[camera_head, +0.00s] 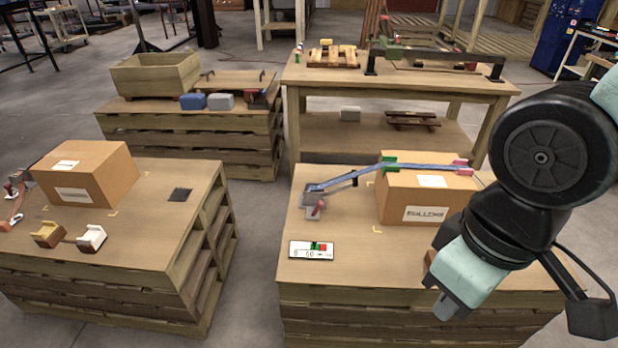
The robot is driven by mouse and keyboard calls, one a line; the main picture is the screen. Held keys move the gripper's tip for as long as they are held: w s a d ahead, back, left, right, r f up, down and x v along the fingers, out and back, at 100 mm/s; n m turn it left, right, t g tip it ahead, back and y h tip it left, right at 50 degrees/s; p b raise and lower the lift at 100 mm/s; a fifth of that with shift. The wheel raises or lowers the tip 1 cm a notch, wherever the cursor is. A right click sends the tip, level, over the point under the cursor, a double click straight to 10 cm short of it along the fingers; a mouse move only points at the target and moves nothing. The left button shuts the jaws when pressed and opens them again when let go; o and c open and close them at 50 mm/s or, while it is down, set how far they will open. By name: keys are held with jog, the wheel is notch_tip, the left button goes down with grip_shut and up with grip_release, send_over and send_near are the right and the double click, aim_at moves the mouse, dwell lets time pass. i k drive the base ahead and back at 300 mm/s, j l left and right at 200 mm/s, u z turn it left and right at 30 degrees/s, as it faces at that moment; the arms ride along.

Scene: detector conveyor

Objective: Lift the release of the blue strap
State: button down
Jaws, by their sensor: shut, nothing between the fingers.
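The blue strap (345,179) runs from a grey plate (312,197) on the near right wooden table up over a cardboard box (398,204). A small red lever (318,208), which looks like the release, stands at the strap's left end by the plate. A green piece (389,163) and a red piece (461,163) sit along the strap on the box top. My gripper (442,304) is at the right, in front of the box and apart from the strap and lever. It is shut and empty, pointing down and left. My arm hides the box's right end.
Another box (90,172) stands on the left table (155,222). A floor gap separates the tables. A workbench (400,82) stands behind. The tabletop left of my gripper is mostly clear.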

aim_at(319, 203)
jog(key=i+j, duration=0.95)
jog(key=i, duration=0.1)
